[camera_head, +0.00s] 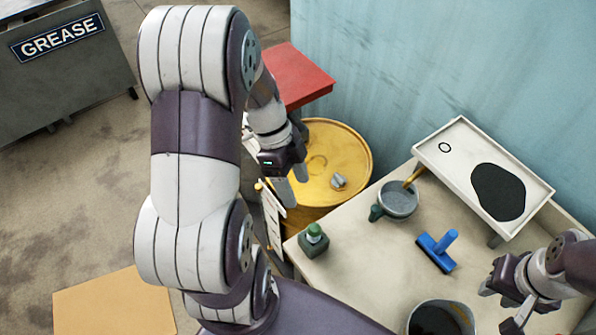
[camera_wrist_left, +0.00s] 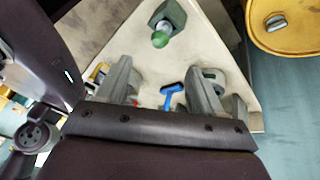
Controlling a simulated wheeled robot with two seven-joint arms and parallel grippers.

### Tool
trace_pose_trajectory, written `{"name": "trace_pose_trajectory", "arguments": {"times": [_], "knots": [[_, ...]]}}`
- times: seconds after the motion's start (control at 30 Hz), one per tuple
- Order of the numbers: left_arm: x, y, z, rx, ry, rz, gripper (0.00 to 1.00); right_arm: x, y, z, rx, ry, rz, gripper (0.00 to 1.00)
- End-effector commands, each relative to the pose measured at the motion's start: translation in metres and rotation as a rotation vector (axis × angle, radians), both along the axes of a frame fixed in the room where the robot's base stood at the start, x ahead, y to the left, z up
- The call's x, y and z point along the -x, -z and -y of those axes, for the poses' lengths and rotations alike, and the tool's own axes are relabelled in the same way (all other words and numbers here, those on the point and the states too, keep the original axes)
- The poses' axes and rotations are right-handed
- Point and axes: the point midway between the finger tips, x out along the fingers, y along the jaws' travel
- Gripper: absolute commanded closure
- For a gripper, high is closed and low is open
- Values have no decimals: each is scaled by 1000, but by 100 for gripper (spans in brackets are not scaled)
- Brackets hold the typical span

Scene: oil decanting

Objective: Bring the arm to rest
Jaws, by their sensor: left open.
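My left arm is bent and raised in the head view, and its left gripper (camera_head: 290,185) hangs in front of the yellow drum, left of the table. Its two fingers stand apart with nothing between them. In the left wrist view the left gripper (camera_wrist_left: 158,72) shows the same wide gap, with the table top seen beyond it. My right gripper (camera_head: 500,305) is at the lower right over the table. Its fingers look apart and I see nothing held.
The table (camera_head: 345,245) bears a green bottle (camera_head: 313,240), a grey cup (camera_head: 398,200), a blue squeegee-like tool (camera_head: 437,250), a dark-filled bucket (camera_head: 440,318) and a white tray (camera_head: 450,148). The yellow drum (camera_head: 345,145) and red surface (camera_head: 297,75) stand behind. Floor at left is mostly clear.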

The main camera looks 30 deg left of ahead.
Motion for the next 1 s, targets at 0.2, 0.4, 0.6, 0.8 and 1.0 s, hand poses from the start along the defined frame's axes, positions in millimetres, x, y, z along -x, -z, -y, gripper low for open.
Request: {"name": "trace_pose_trajectory", "arguments": {"times": [0.2,0.4,0.6,0.8,1.0], "knots": [[0,0,0,0,-1,0,33,0,0,0,0,0,0,66],[0,8,-9,-93,-368,-135,33,0,0,0,0,0,0,66],[10,11,-15,-332,-1153,-272,33,0,0,0,0,0,0,66],[10,-5,32,-353,-1436,-138,33,0,0,0,0,0,0,66],[8,-11,59,-348,-1306,-93,33,0,0,0,0,0,0,66]]}}
